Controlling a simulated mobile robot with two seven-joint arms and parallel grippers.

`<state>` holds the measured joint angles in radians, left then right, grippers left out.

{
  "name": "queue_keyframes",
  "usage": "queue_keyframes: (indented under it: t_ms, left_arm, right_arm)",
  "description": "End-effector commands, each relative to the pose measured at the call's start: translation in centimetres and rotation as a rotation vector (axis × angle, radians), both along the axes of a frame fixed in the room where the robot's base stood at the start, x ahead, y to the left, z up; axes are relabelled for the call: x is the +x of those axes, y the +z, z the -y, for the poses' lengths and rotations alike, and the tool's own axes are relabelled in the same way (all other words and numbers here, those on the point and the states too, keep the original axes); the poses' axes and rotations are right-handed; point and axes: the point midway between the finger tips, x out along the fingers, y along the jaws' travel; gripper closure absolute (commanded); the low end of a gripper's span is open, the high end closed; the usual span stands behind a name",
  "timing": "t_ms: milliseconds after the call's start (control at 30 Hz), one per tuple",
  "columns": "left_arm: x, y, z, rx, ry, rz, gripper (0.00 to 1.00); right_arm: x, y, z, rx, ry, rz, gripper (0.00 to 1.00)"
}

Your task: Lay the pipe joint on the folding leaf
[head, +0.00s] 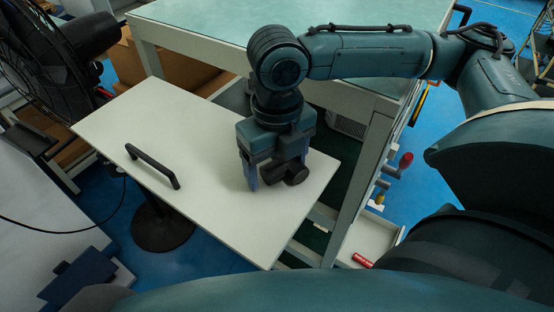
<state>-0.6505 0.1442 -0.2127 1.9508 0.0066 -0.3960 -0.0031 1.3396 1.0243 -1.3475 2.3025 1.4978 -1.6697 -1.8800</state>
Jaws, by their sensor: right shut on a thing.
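The folding leaf (110,115) is a flat pale board with a black bar handle, standing out beside a green-topped bench. My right gripper (274,176) is over the right part of the leaf, pointing down, shut on the dark pipe joint (294,174). The pipe joint shows as rounded dark ends between and beside the blue fingers. It is at or just above the leaf surface; I cannot tell if it touches. Much of it is hidden by the gripper. Dark blue parts at the lower left seem to be my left gripper (62,278), only partly clear.
The bench (200,22) stands behind the leaf. A black fan (45,50) is at the far left, with cardboard boxes (170,68) under the bench. A white tray (368,238) with a red item lies at the lower right. The leaf's left and middle are clear apart from the handle.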

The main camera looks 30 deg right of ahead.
Motion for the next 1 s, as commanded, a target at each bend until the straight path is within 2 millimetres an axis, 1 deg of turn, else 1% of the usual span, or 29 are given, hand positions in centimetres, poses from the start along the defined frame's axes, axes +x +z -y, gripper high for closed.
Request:
queue_keyframes:
  t_ms: [33,300,533,633,767,1000]
  left_arm:
    - [0.0,0.0,0.0,0.0,-0.001,0.001,0.8]
    - [0.1,0.0,0.0,0.0,-0.001,0.002,0.8]
    - [0.1,0.0,0.0,0.0,-0.001,0.002,0.8]
    - [0.1,0.0,0.0,0.0,-0.001,0.002,0.8]
    - [0.1,-0.3,0.0,-0.001,0.0,0.002,0.8]
    - [0.2,-0.1,0.0,-0.002,0.001,0.004,0.8]
  right_arm:
    - [0.0,-0.1,0.0,0.0,0.0,-0.001,0.22]
    - [0.0,-0.1,0.0,0.0,0.0,0.0,0.01]
    - [0.0,0.0,0.0,0.0,0.0,0.001,0.01]
    - [0.1,0.6,0.0,0.001,0.0,0.004,0.01]
    - [0.1,2.5,-0.1,0.003,0.001,0.006,0.01]
    - [0.1,7.9,-0.1,0.003,0.002,0.006,0.01]
